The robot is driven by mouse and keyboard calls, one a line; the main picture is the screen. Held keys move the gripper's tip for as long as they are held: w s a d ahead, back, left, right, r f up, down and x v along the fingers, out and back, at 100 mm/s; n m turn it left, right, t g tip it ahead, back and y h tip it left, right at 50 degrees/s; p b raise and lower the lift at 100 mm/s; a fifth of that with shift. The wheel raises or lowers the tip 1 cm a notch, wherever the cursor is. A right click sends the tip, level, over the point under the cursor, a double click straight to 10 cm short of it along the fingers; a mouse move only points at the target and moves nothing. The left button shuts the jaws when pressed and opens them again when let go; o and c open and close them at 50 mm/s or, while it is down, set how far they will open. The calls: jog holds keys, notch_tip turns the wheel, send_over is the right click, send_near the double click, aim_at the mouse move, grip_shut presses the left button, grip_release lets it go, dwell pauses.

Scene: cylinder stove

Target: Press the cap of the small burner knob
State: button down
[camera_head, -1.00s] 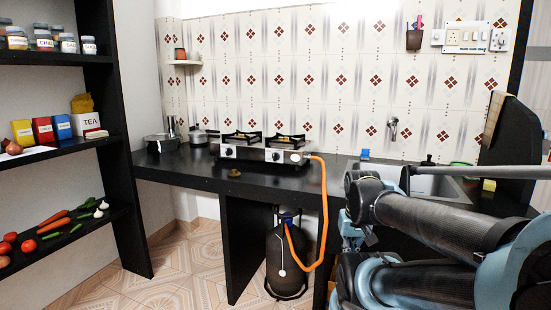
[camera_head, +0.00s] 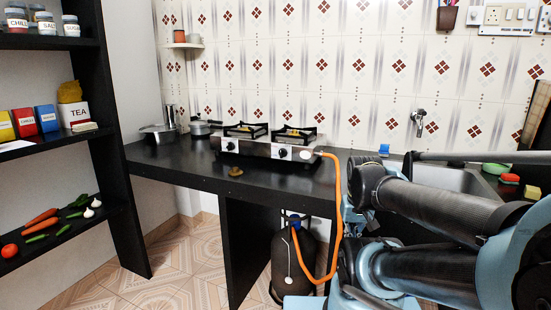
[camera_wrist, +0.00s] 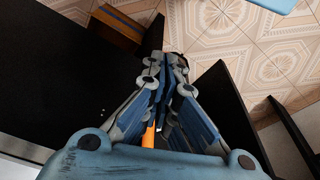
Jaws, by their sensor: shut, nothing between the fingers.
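The two-burner stove (camera_head: 256,148) stands on the black counter, left of my arm in the head view. Two dark round knobs show on its front: a left knob (camera_head: 231,146) and a right knob (camera_head: 282,153). I cannot tell which one belongs to the small burner. My gripper (camera_wrist: 166,62) is shut and empty in the wrist view, its fingertips together. It points down over dark surfaces and tiled floor, apart from the stove. The stove and knobs are out of the wrist view.
An orange hose (camera_head: 337,210) runs from the stove's right end to a dark gas cylinder (camera_head: 296,262) under the counter (camera_head: 185,175). Pots (camera_head: 159,138) stand left of the stove. A sink (camera_head: 450,178) is at right. A black shelf (camera_head: 108,140) stands at left.

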jog(key=w+a+r+n+t+h, duration=0.1)
jog(key=w+a+r+n, duration=0.2)
jog(key=w+r+n, duration=0.4)
jog(key=w+a+r+n+t+h, duration=0.1)
jog(key=w+a+r+n+h, duration=0.1)
jog(key=w+a+r+n, duration=0.5)
jog(key=w+a+r+n+t, duration=0.2)
jog(key=w+a+n, duration=0.5)
jog(key=a+n, duration=0.1)
jog(key=w+a+r+n+t, duration=0.2)
jog(key=w+a+r+n, duration=0.1)
jog(key=w+a+n, duration=0.5)
jog(key=a+n, duration=0.1)
jog(key=a, duration=0.2)
jog(key=shift+w+a+r+h, duration=0.2)
jog(key=shift+a+r+h, duration=0.05)
jog(key=shift+h, duration=0.05)
